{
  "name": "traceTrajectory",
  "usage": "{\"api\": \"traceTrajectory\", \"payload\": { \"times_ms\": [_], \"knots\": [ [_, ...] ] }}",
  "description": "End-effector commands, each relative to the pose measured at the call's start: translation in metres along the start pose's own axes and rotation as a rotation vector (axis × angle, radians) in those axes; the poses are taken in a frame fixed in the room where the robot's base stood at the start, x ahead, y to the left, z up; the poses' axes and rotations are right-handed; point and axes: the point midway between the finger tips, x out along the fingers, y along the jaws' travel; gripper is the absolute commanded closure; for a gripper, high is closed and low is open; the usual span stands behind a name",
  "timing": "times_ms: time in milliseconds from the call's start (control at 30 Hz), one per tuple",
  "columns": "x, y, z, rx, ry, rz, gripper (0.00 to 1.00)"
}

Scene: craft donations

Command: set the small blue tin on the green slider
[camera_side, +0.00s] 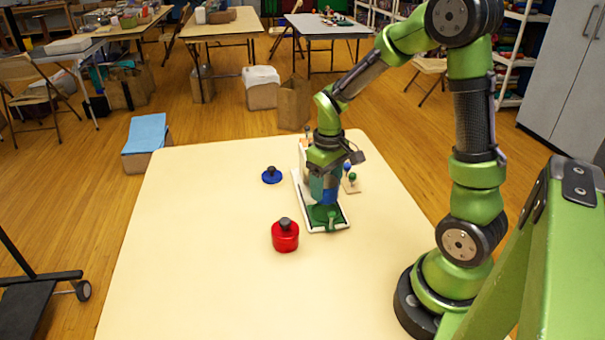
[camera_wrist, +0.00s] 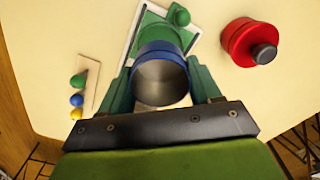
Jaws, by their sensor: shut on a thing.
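The small blue tin (camera_side: 330,197) is upright between the fingers of my gripper (camera_side: 322,188), which is shut on it. In the wrist view the tin (camera_wrist: 160,48) shows its open, empty metal inside, with a green finger on each side. The green slider (camera_side: 320,215), a flat plate with a round green knob, lies in a white-edged track. The tin is over or on the slider's far part; I cannot tell whether its bottom touches. The slider also shows beyond the tin in the wrist view (camera_wrist: 152,28). My gripper hides the track's middle.
A red tin with a dark-knobbed lid (camera_side: 285,237) stands left of the track's near end. A blue knobbed lid (camera_side: 271,176) lies farther left. A small wooden board (camera_wrist: 88,88) with green, yellow and blue knobs is right of the track in the side view. The table's left side is clear.

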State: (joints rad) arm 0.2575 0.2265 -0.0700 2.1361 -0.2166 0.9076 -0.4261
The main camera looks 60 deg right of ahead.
Motion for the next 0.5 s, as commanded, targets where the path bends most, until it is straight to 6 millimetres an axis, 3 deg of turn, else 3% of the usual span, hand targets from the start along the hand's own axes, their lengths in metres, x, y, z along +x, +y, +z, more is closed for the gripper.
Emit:
{"api": "traceTrajectory", "payload": {
  "times_ms": [233,500],
  "knots": [
    [0.026,0.000,0.000,0.001,-0.003,-0.001,0.67],
    [0.038,0.000,0.000,0.002,0.000,-0.001,0.67]
  ]
}}
